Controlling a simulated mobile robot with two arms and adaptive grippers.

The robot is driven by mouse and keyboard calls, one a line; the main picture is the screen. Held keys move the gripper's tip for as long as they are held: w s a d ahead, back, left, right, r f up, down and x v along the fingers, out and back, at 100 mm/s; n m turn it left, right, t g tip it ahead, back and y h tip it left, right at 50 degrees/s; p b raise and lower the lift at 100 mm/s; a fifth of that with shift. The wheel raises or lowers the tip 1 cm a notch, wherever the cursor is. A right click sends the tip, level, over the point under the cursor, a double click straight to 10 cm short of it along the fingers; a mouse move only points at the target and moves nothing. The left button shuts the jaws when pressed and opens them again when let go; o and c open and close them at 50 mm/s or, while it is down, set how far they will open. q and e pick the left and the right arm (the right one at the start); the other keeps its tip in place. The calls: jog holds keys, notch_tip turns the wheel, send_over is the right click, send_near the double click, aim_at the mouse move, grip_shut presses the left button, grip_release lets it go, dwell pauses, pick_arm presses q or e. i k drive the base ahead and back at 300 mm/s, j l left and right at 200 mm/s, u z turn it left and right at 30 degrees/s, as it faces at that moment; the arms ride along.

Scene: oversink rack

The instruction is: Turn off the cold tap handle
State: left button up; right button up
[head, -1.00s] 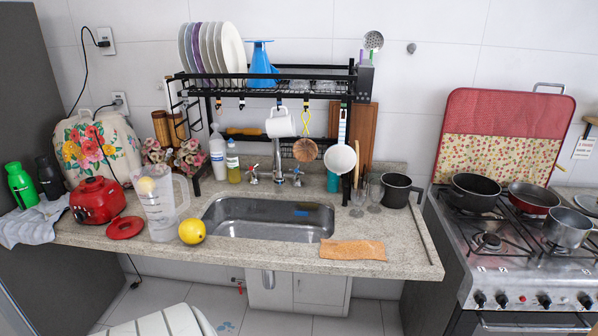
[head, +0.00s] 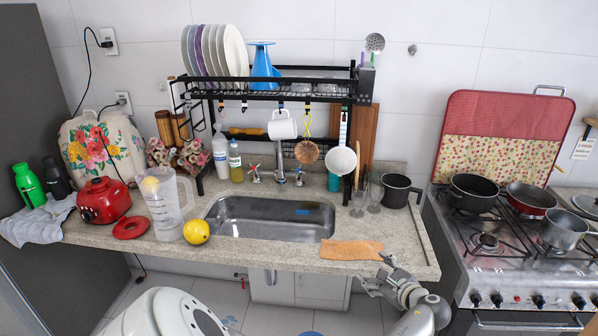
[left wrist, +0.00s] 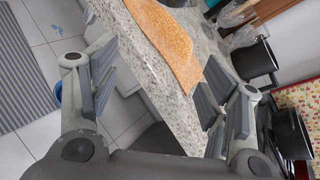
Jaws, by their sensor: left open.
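The metal tap (head: 280,160) stands behind the sink, under the black rack. It has a left handle (head: 255,174) and a right handle (head: 298,177); I cannot tell which is the cold one, nor whether water runs. My left gripper (head: 373,273) is at the front edge of the counter, right of the sink and well away from the tap. In the left wrist view the left gripper (left wrist: 150,78) is open and empty, its fingers spread around the counter's edge. My right gripper is not in view.
An orange cloth (head: 351,250) lies at the counter's front, near my left gripper. The sink (head: 270,218) is in front of the tap. Glasses (head: 375,198) and a black pot (head: 399,190) stand right of it. A mug (head: 282,128) and a strainer (head: 306,152) hang above.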

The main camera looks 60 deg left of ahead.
aim_at(298, 171)
jog(key=i+j, duration=0.1)
jog(key=j, duration=0.7)
jog(key=i+j, duration=0.1)
jog(key=j, duration=0.65)
jog(key=i+j, duration=0.1)
jog(key=j, duration=1.5)
jog(key=i, duration=0.1)
